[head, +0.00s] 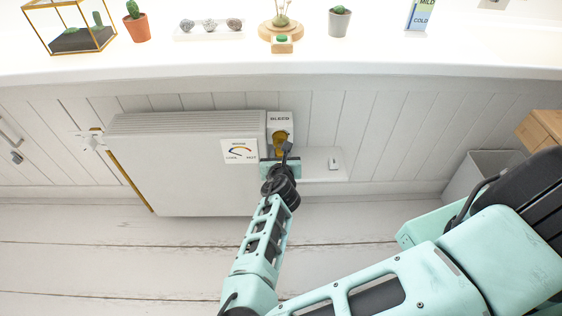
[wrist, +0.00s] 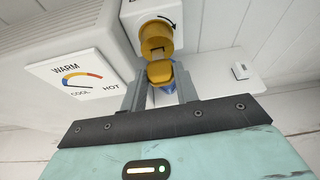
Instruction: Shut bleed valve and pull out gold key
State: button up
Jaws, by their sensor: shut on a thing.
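The white bleed panel (head: 280,119) is on the right end of the radiator, with a gold round valve fitting (wrist: 157,36) on its face. The fitting also shows in the head view (head: 281,137), partly covered by my gripper. A gold key (wrist: 160,72) with a blue part below it sits between the two grey fingers of my gripper (wrist: 159,82), which is shut on it. The key is just in front of the fitting, in line with it. I cannot tell whether its far end is still inside. In the head view my gripper (head: 281,160) hides the key.
The radiator (head: 180,165) with a warm/cool dial plate (head: 239,151) is left of the panel. A white ledge with a small switch-like piece (head: 332,165) is to the right. Above is a shelf (head: 360,60) with plants and stones. A grey bin (head: 475,172) stands far right.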

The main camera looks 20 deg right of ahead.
jog(key=shift+s, duration=0.15)
jog(key=shift+s+a, duration=0.25)
jog(key=shift+s, duration=0.5)
jog(key=shift+s+a, duration=0.3)
jog(key=shift+s, duration=0.45)
jog(key=shift+s+a, duration=0.25)
jog(key=shift+s, duration=0.5)
